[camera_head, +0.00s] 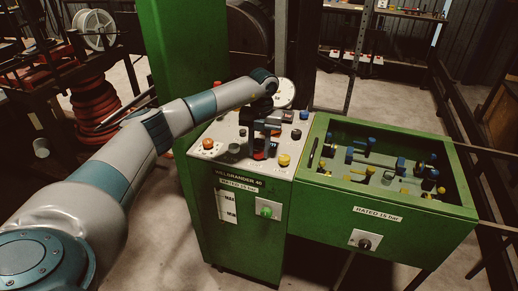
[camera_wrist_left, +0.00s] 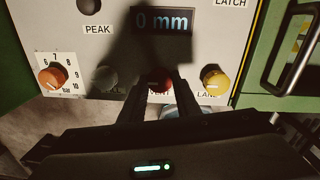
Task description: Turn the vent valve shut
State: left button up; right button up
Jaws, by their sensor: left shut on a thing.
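The vent valve is a red knob (camera_wrist_left: 157,78) on the grey panel, above a partly hidden label ending in what looks like "ENT". My left gripper (camera_wrist_left: 159,86) is shut on this knob, with one dark finger on each side of it. In the head view the left gripper (camera_head: 261,147) reaches down onto the sloped panel top of the green cabinet, and a bit of the red knob (camera_head: 258,156) shows below it. The knob's pointer is hard to make out. My right gripper is not in view.
A yellow knob (camera_wrist_left: 215,80) sits close right of the fingers; an orange dial (camera_wrist_left: 52,77) is at the left. A display (camera_wrist_left: 162,21) reads "0 mm". A round gauge (camera_head: 285,93) stands behind the panel. A green bin (camera_head: 335,195) with several fittings adjoins on the right.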

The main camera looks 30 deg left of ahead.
pick_arm(q)
jog(key=o, duration=1)
jog(key=shift+o, duration=0.2)
jog(key=shift+r, duration=0.15)
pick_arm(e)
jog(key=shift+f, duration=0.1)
pick_arm(q)
notch_tip(320, 180, up, 8)
jog(key=r+b, duration=0.1)
jog(key=b, duration=0.2)
notch_tip(320, 180, up, 7)
jog(key=b, duration=0.1)
send_over(260, 151)
jog(key=shift+d+r, duration=0.25)
jog(key=shift+r, duration=0.35)
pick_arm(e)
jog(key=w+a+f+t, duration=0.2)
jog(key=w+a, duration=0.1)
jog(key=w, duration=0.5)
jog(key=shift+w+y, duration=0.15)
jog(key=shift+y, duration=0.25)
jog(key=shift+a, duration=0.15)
